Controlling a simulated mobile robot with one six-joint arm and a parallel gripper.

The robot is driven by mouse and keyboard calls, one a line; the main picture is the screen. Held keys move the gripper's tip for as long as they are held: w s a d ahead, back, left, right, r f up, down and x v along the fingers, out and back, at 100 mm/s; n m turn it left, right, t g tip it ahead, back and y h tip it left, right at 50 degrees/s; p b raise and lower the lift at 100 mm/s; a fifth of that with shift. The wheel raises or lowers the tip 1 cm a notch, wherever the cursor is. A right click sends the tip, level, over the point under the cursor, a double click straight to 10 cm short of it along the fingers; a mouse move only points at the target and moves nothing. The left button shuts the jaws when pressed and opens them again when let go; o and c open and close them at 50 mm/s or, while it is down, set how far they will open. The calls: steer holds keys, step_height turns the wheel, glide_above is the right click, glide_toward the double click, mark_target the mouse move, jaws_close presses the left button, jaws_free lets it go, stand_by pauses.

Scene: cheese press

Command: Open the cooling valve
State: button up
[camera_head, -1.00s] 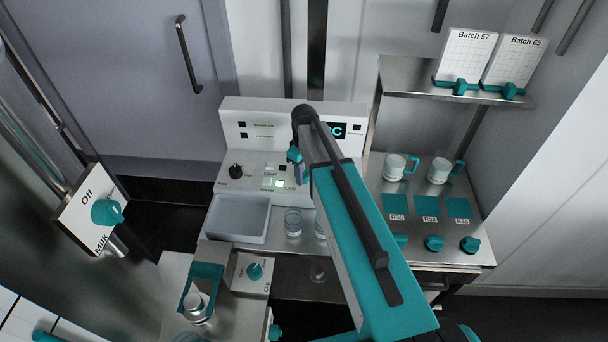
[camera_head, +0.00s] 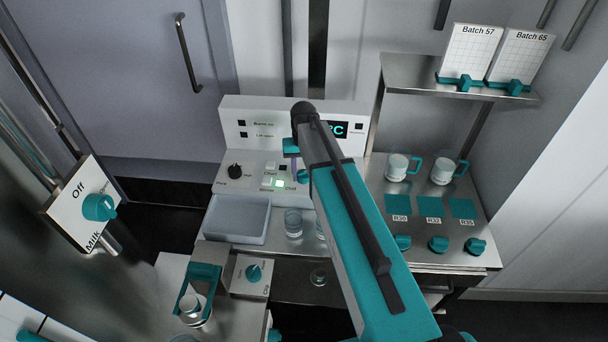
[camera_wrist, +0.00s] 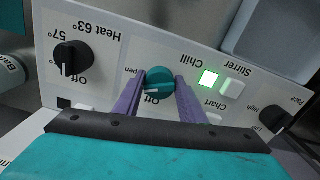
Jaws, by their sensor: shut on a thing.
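In the wrist view, which shows the panel upside down, a round teal knob (camera_wrist: 158,82) sits on a white panel beside the words "Off" and "open". My gripper (camera_wrist: 160,80) has its two purple fingers shut on this knob, one on each side. A pale mark shows on the knob's face, but I cannot clearly tell which word it points to. In the head view my arm hides the knob; part of my gripper (camera_head: 296,165) shows in front of the white control panel (camera_head: 250,165).
A lit green button (camera_wrist: 209,78) and a white button (camera_wrist: 232,88) are close to the knob. A black heat knob (camera_wrist: 73,57) is on the other side. A grey tray (camera_head: 238,222) stands below the panel. Mugs (camera_head: 398,166) stand to the right.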

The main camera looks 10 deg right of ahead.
mark_target(303, 173)
steer(key=m, duration=0.5)
steer(key=shift+b, duration=0.4)
steer(key=shift+a, duration=0.1)
steer(key=o, duration=1)
steer(key=shift+o, duration=0.2)
steer(key=shift+r, duration=0.1)
step_height(303, 173, up, 14)
steer(key=b, duration=0.3)
stand_by(0.5)
